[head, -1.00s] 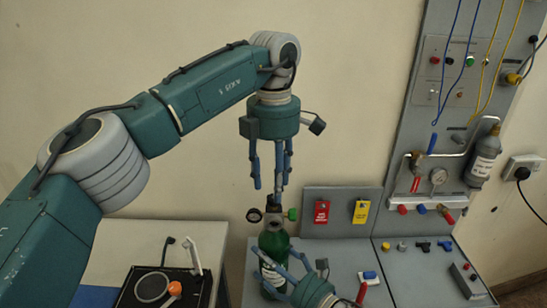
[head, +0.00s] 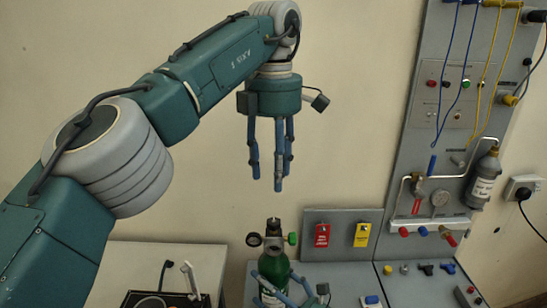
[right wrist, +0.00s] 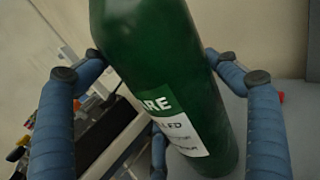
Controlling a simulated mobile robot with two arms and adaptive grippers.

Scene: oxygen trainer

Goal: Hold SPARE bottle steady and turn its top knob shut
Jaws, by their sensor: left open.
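The green SPARE bottle (head: 274,273) stands upright on the grey bench, its label partly readable in the right wrist view (right wrist: 205,105). Its dark top knob (head: 273,225) is above the valve, with a small round gauge (head: 254,239) on the left and a green fitting (head: 292,238) on the right. My left gripper (head: 270,180) is open and empty, pointing down above the knob with a clear gap. My right gripper (right wrist: 152,60) has its blue fingers around the bottle body, fingertips against its sides. In the head view its lower part is cut off.
A tall panel (head: 435,120) with hoses, gauge and grey cylinder (head: 484,178) stands farther right. A white table (head: 140,258) is at left.

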